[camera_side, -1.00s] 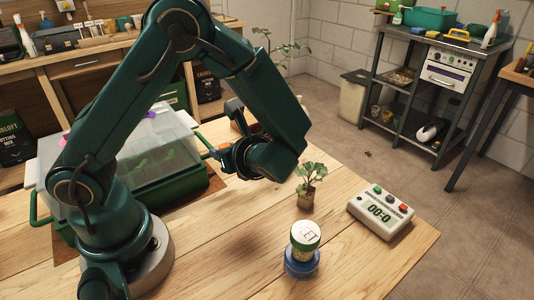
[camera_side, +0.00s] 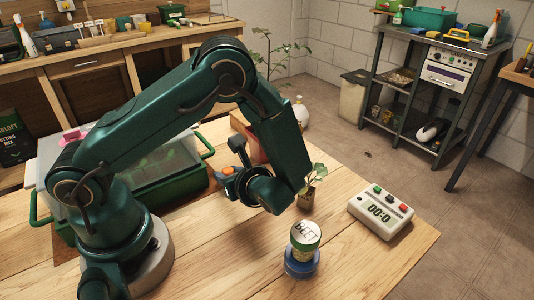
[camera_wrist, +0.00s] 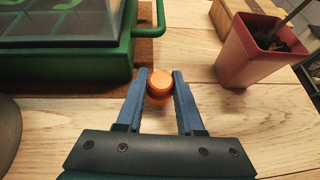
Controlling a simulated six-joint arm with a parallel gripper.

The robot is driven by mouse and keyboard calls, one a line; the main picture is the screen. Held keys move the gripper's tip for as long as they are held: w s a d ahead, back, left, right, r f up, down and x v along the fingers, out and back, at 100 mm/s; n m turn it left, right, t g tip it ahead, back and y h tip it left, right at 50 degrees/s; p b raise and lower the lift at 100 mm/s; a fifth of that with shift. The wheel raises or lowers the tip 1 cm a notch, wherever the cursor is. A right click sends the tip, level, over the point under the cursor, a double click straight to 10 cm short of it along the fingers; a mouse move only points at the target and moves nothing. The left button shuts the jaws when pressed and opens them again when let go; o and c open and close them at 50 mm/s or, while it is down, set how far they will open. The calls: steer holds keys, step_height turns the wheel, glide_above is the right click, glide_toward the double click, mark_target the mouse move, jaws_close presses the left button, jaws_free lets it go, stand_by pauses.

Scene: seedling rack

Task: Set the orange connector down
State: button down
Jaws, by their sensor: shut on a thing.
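The orange connector (camera_wrist: 160,84) is a small round piece between the tips of my blue gripper fingers in the wrist view. My gripper (camera_wrist: 159,88) is shut on it, with a finger against each side. In the side view the orange connector (camera_side: 228,170) shows small at the end of my gripper (camera_side: 227,172), over the wooden table (camera_side: 190,235) near the green tray. Its underside is hidden, and I cannot tell whether it touches the table.
A green tray (camera_wrist: 128,62) with a clear lid stands to the left in the wrist view. A red pot (camera_wrist: 244,58) stands to the right. The side view shows a seedling (camera_side: 306,200), a jar (camera_side: 304,240) and a timer (camera_side: 381,213). Bare wood lies in front of my gripper.

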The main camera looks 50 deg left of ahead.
steer(key=c, duration=0.8)
jaws_free()
steer(key=shift+f, duration=0.1)
